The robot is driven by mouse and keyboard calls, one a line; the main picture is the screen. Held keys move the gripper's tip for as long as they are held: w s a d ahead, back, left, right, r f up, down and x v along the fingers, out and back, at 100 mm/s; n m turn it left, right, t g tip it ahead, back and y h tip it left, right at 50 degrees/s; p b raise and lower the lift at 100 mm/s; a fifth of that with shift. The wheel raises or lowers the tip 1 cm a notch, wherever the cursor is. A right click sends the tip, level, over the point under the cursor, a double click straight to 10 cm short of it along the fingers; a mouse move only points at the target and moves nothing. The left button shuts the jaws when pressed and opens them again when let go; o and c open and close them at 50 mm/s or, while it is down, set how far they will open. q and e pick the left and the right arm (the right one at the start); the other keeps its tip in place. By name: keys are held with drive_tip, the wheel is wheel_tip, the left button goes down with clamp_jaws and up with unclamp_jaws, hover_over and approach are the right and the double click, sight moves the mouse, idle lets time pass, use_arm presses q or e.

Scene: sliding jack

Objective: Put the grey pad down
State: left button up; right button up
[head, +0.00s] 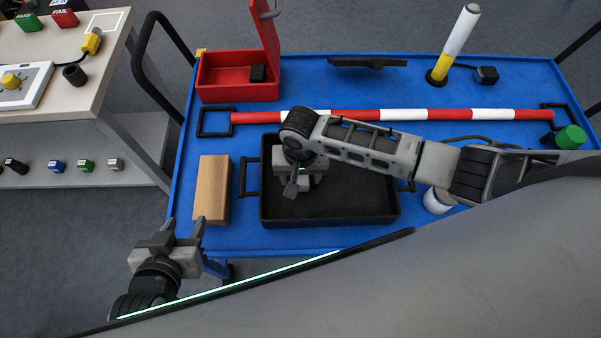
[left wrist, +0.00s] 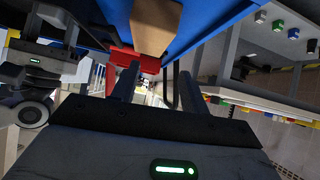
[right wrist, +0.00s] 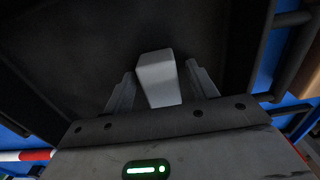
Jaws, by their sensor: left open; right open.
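The grey pad (right wrist: 158,80) is a pale grey block between the two fingers of my right gripper in the right wrist view. The fingers stand on either side of it, apart at the tips. My right gripper (head: 299,184) is open and low over the left part of the black tray (head: 345,222) in the head view, where the gripper mostly hides the pad. I cannot tell whether the pad touches the tray floor. My left gripper (head: 185,226) is open and empty near the front left corner of the blue table top.
A brown block (head: 212,190) lies left of the tray. Behind the tray runs a red and white bar (head: 375,115). A red box (head: 238,80) with its lid up stands at the back left. A white cylinder (head: 438,200) is right of the tray. A side bench (head: 75,110) stands left.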

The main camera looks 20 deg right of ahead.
wheel_tip(320, 180, up, 12)
drive_tip(key=p, duration=0.2)
drive_tip(key=s+a+f+n+t+y, duration=0.3)
drive_tip(key=a+t+y, duration=0.1)
drive_tip(key=a+y, duration=0.1)
drive_tip(key=s+d+n+t+h, duration=0.2)
drive_tip(key=s+d+t, duration=0.2)
drive_tip(key=d, duration=0.5)
drive_tip(key=shift+n+t, duration=0.4)
drive_tip(key=shift+t, duration=0.7)
drive_tip(key=shift+s, duration=0.15)
